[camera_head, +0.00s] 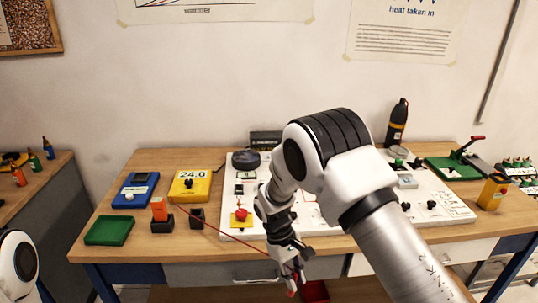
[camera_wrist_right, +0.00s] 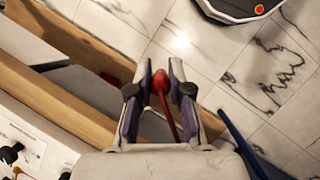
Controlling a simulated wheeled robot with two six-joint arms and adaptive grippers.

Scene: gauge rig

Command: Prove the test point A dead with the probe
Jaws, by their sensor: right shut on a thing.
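My right gripper (camera_head: 291,277) hangs just in front of the table's front edge, below the tabletop. In the right wrist view the gripper (camera_wrist_right: 161,80) is shut on a red probe (camera_wrist_right: 159,84), with a thin red lead running back from it. In the head view the red lead crosses the table from near the yellow meter (camera_head: 190,186), which reads 24.0. The white panel (camera_head: 238,164) stands behind my right arm, which hides its middle. I cannot make out which point on it is test point A. My left gripper is out of view.
A blue meter (camera_head: 136,190), a green tray (camera_head: 108,230), an orange block (camera_head: 159,208) and dark holders (camera_head: 197,218) are on the left. A dark bottle (camera_head: 397,122) stands behind. A red bin (camera_head: 315,291) is below the table edge.

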